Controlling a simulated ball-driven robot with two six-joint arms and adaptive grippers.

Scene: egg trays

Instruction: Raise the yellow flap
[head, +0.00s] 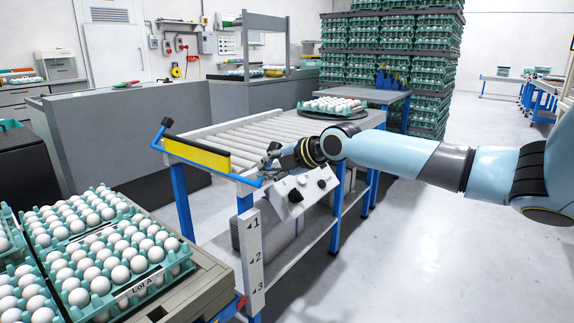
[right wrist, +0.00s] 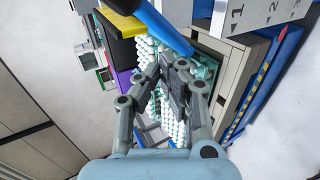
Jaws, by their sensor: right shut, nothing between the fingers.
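The yellow flap (head: 197,155) is at the near end of the roller conveyor, its face towards me and a black strip along its upper edge. A blue bar (head: 205,168) runs along its lower side and bends up at the left end. Part of the flap also shows at the top of the right wrist view (right wrist: 120,22), beside a blue bar (right wrist: 166,28). My right gripper (head: 266,172) is shut and empty, close to the bar's right end; I cannot tell if it touches. In the right wrist view its fingertips (right wrist: 166,66) are together. My left gripper is out of view.
Egg trays (head: 130,290) fill the lower left. The roller conveyor (head: 245,133) carries a tray of eggs (head: 333,106) at its far end. A grey control box (head: 300,195) with black knobs sits below my right gripper. Open floor lies to the right.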

